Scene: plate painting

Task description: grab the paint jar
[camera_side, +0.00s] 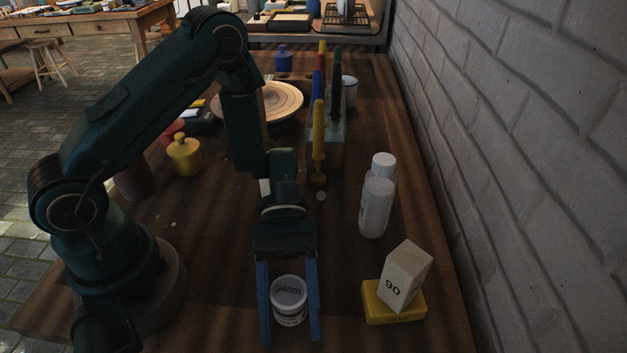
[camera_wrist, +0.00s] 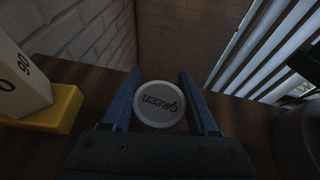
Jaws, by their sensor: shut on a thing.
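The paint jar (camera_side: 289,297) is a small white jar with a pale lid lettered "green". It stands upright on the wooden table near the front in the side view. My gripper (camera_side: 290,335) has its two blue fingers on either side of the jar and is shut on it. In the wrist view the jar's round lid (camera_wrist: 159,104) shows between the two fingers (camera_wrist: 160,84). The jar's lower part is hidden in the wrist view.
A yellow block (camera_side: 394,302) with a pale block marked 90 (camera_side: 405,275) on it is to the right. A white bottle (camera_side: 376,205) stands behind them. A yellow pot (camera_side: 185,155), a round plate (camera_side: 270,101) and upright coloured tools (camera_side: 319,135) are farther back.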

